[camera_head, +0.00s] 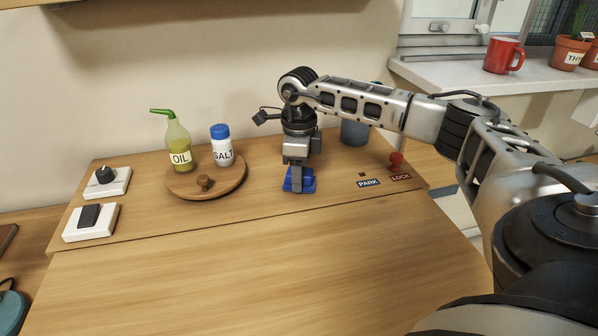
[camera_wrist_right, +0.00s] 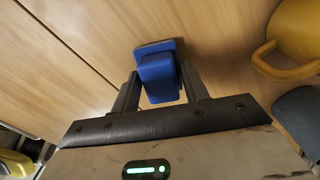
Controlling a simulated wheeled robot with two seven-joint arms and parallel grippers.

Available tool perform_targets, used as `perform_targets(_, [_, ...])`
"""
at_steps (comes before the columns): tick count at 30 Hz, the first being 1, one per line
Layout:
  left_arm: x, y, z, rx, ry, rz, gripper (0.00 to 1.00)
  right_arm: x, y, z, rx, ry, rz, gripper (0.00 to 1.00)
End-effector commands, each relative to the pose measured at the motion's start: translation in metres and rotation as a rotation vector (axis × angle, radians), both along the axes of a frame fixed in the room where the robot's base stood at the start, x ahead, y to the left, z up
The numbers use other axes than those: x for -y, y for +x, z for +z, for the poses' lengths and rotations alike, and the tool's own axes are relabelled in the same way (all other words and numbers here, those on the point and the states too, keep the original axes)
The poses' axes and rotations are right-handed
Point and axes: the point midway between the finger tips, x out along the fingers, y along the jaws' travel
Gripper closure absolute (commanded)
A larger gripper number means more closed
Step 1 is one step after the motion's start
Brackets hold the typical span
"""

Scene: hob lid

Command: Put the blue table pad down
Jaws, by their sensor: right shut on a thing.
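The blue table pad (camera_head: 309,183) is at the lower end of my right gripper (camera_head: 299,187), just by the wooden top (camera_head: 250,262) behind its seam. In the right wrist view the blue pad (camera_wrist_right: 160,77) sits between the two dark fingers of the right gripper (camera_wrist_right: 159,88), which is shut on it. The pad has a wider flat part and a raised block. I cannot tell whether its underside touches the wood. My left gripper is not in view.
A round wooden board (camera_head: 190,190) with an oil bottle (camera_head: 178,146) and salt shaker (camera_head: 221,150) stands left of the pad. PARK (camera_head: 368,183) and LOCK (camera_head: 401,177) labels, a red knob (camera_head: 396,160) and a grey-blue container (camera_head: 355,132) are to the right. The front wood is clear.

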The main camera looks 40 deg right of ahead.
Motion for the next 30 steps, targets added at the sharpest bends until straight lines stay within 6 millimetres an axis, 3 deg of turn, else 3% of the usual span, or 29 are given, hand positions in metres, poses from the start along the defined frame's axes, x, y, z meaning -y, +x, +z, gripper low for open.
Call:
perform_targets(4, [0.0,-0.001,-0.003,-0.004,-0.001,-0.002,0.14,0.0,0.0,-0.004,0.0,0.0,0.0,0.74])
perform_targets(5, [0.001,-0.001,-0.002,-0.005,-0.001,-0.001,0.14,0.0,0.0,-0.003,0.0,0.0,0.0,0.47])
perform_targets(6, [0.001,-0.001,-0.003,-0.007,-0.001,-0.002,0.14,0.0,0.0,-0.003,0.0,0.0,0.0,0.36])
perform_targets(7, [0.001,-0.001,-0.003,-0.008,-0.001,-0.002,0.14,0.0,0.0,-0.003,0.0,0.0,0.0,0.34])
perform_targets(14, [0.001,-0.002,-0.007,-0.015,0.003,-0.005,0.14,0.0,0.0,-0.003,0.0,0.0,0.0,0.34])
perform_targets(19, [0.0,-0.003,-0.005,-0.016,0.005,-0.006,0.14,0.0,0.001,0.009,0.002,0.0,0.0,0.34])
perform_targets(30, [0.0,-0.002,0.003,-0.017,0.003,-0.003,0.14,-0.001,0.001,0.085,0.005,0.002,0.001,0.34])
